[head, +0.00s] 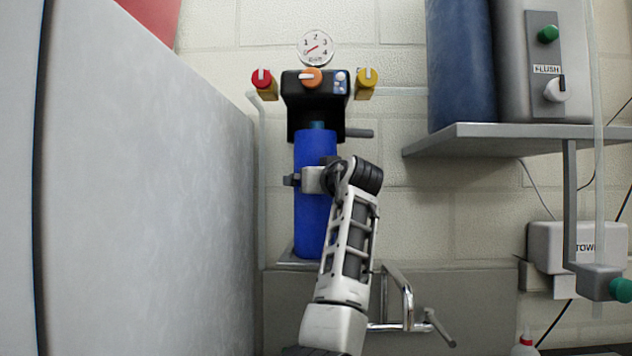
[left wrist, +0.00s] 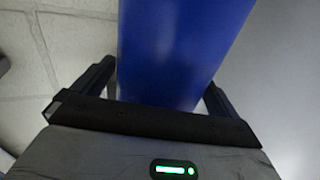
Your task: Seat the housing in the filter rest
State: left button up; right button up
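The housing (head: 311,228) is a tall blue cylinder, standing upright in the middle of the head view. Its top is just below a black filter head (head: 315,92), with a bit of teal showing between them. Its lower end is at a small grey ledge (head: 285,254); I cannot tell whether they touch or whether this is the filter rest. My left gripper (head: 312,180) is around the housing's upper half. In the left wrist view the blue housing (left wrist: 178,50) fills the space between the fingers (left wrist: 160,88), which press against both sides. My right gripper is out of view.
A large grey panel (head: 140,180) stands close on the left. A shelf (head: 500,137) juts out at the right. A chrome bent rail (head: 405,300) is right of my forearm.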

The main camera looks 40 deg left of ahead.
pick_arm(q)
jog(key=shift+d, duration=0.1)
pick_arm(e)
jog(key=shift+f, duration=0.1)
pick_arm(q)
jog(key=b+v, duration=0.4)
jog(key=v, duration=0.8)
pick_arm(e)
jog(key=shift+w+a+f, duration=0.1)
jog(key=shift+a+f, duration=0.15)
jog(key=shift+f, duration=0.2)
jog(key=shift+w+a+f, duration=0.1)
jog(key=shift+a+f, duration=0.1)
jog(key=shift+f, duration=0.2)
